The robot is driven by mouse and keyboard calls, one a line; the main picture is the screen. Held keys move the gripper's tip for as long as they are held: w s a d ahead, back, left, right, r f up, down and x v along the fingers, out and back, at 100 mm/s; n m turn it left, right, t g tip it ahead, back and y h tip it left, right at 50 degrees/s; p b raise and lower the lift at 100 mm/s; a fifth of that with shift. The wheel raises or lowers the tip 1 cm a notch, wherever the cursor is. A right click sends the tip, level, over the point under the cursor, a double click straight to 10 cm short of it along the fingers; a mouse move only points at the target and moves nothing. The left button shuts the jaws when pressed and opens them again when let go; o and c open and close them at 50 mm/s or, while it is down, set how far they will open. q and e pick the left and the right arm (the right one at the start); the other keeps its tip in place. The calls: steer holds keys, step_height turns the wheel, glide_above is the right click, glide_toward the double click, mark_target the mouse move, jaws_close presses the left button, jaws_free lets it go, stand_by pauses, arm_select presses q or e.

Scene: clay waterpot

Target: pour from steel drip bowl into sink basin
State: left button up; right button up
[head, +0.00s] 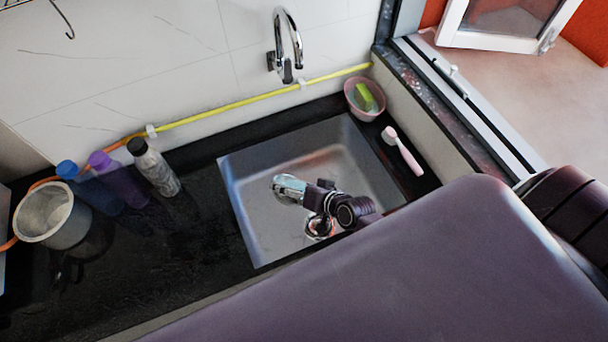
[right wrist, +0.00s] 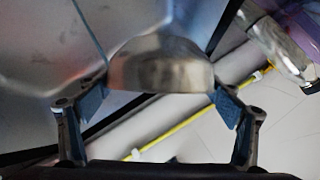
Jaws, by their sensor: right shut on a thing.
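The sink basin (head: 248,205) is a grey steel rectangle set in the dark counter. My right gripper (head: 305,190) is over the basin in the head view. In the right wrist view its two blue-padded fingers (right wrist: 160,90) are on either side of the shiny steel drip bowl (right wrist: 160,68), shut on it. The bowl (head: 288,187) looks small and partly hidden by the gripper in the head view. Its rounded side shows; its inside and any contents are not visible, and I cannot tell its tilt. My left gripper is not in view.
A faucet (head: 289,45) is on the wall behind the basin. A steel pot (head: 48,215) and bottles (head: 155,168) stand on the left. A pink bowl (head: 365,98) and a brush (head: 404,152) lie right of the basin. The counter's front left is clear.

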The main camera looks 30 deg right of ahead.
steer(key=shift+d, duration=0.1)
steer(key=shift+w+d+m+y+b, duration=0.2)
steer(key=shift+m+y+b, duration=0.1)
steer(key=shift+b, duration=0.25)
steer(key=shift+r+g, duration=0.1)
steer(key=shift+g, duration=0.2)
stand_by(0.3)
steer(key=shift+d+y+b, duration=0.15)
steer(key=shift+y+b, duration=0.15)
steer(key=shift+b, duration=0.1)
steer(key=shift+d+m+b, duration=0.1)
steer(key=shift+m+b, duration=0.2)
steer(key=shift+b, duration=0.05)
steer(key=shift+w, duration=0.1)
stand_by(0.4)
